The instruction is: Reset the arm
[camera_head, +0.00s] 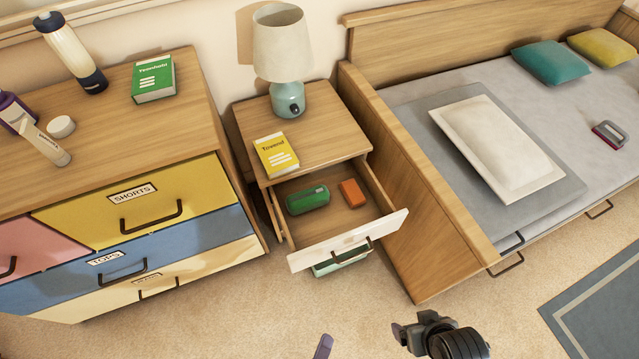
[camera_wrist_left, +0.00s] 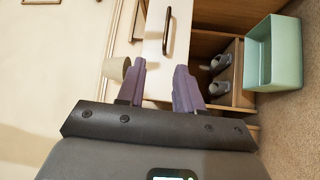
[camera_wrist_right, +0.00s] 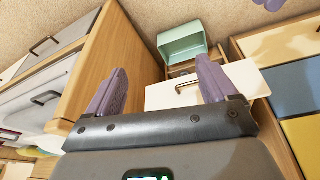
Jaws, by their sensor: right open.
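My left gripper (camera_head: 323,346) shows in the head view only as a purple fingertip at the bottom edge, in front of the nightstand. In the left wrist view its two fingers (camera_wrist_left: 160,66) are apart with nothing held between them. My right gripper (camera_wrist_right: 161,65) is open and empty in the right wrist view. Its fingers are not clearly visible in the head view, where a black part of my arm shows at the bottom. The nightstand (camera_head: 318,130) has its top drawer (camera_head: 350,240) pulled out, holding a green case (camera_head: 307,200) and an orange box (camera_head: 352,193).
A teal bin (camera_head: 341,262) is below the open drawer. A lamp (camera_head: 284,55) and a yellow book (camera_head: 276,155) stand on the nightstand. A dresser (camera_head: 110,190) is at left, a daybed (camera_head: 500,150) at right. Carpet (camera_head: 240,315) in front is clear.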

